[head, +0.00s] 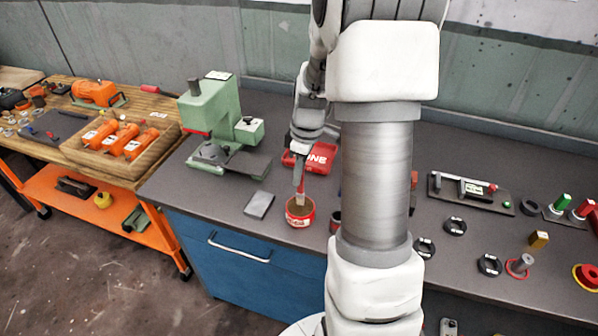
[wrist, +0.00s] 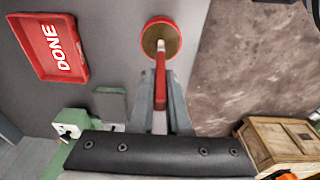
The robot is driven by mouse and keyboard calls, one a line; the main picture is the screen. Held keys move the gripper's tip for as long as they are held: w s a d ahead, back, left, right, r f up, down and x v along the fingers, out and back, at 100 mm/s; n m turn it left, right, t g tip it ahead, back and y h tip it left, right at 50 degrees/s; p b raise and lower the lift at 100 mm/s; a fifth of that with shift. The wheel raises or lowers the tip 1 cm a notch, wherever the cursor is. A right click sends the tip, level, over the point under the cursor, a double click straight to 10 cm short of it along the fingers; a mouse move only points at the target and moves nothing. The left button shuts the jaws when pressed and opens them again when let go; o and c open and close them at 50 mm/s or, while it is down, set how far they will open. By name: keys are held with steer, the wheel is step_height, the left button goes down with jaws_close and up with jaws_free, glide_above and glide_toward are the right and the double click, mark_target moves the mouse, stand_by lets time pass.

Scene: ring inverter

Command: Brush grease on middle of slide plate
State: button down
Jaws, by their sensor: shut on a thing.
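My gripper (head: 299,172) is shut on a brush with a red handle (wrist: 160,82); its fingers sit on either side of the handle in the wrist view. The brush's pale end (wrist: 161,47) points down over the opening of a round red grease can (head: 299,220), which also shows in the wrist view (wrist: 174,29). I cannot tell how deep the bristles are. The slide plate, a flat grey rectangle (head: 259,205), lies on the dark bench left of the can.
A red DONE tray (head: 318,160) lies behind the can. A green press (head: 214,118) stands at the left of the bench. My arm's column hides the bench's middle. Black round parts and a small fixture (head: 467,190) lie to the right.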

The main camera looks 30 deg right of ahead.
steer(key=shift+s+f+b, duration=0.1)
steer(key=shift+f+b, duration=0.5)
stand_by(2.0)
steer(key=shift+r+p, duration=2.4)
steer(key=shift+r, duration=1.25)
steer(key=shift+a+f, duration=0.1)
steer(key=shift+f, duration=0.05)
